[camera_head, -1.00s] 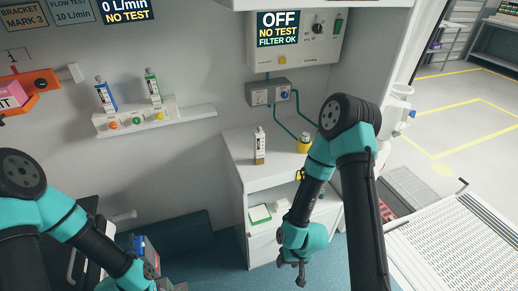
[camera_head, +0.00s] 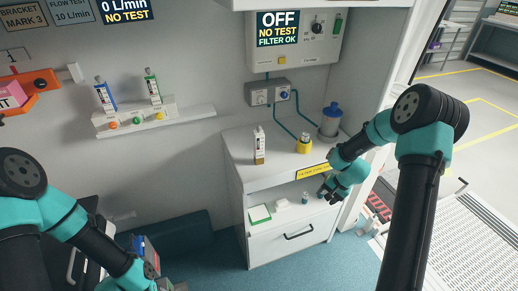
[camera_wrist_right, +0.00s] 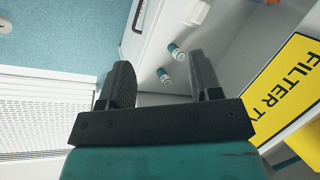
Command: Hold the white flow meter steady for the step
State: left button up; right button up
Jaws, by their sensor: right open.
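The white flow meter (camera_head: 259,146) stands upright on the white cabinet top, with a pale label and a brown lower part. No gripper touches it. My right gripper (camera_head: 323,192) is in front of the cabinet's open shelf, below and to the right of the meter. In the right wrist view its two dark fingers (camera_wrist_right: 160,63) are spread with nothing between them, pointing toward small teal-capped vials (camera_wrist_right: 175,50). The meter does not show in that view.
A yellow-topped bottle (camera_head: 304,144) and a blue-lidded canister (camera_head: 330,120) stand on the cabinet top, right of the meter. A yellow label strip (camera_head: 313,171) edges the cabinet front. Blue (camera_head: 105,97) and green (camera_head: 153,87) meters stand on the wall shelf.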

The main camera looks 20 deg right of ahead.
aim_at(262, 156)
jog(key=w+d+r+m+t+y, duration=0.1)
jog(key=w+d+r+m, duration=0.25)
jog(key=d+r, duration=0.65)
jog(key=w+a+m+y, duration=0.1)
jog(key=w+a, duration=0.1)
jog(key=a, duration=0.2)
jog(key=w+a+r+m+y, duration=0.1)
jog(key=w+a+m+y, duration=0.1)
jog(key=a, duration=0.1)
jog(key=w+a+m+y, duration=0.1)
jog(key=w+a, duration=0.2)
jog(key=a, duration=0.1)
jog(key=shift+a+r+m+t+y, duration=0.25)
jog(key=shift+a+t+y, duration=0.05)
jog(key=shift+t+y, duration=0.1)
jog(key=w+a+m+y, duration=0.1)
jog(key=a, duration=0.2)
jog(key=w+a+r+m+y, duration=0.1)
jog(key=w+a, duration=0.1)
jog(key=a, duration=0.2)
jog(key=w+a+r+m+y, duration=0.1)
jog(key=w+a+y, duration=0.1)
jog(key=a, duration=0.1)
jog(key=shift+a+r, duration=0.25)
jog(key=shift+a, duration=0.05)
jog(key=shift+w+a+r, duration=0.1)
jog(key=shift+a, duration=0.15)
jog(key=shift+x, duration=5)
jog(key=shift+c, duration=0.2)
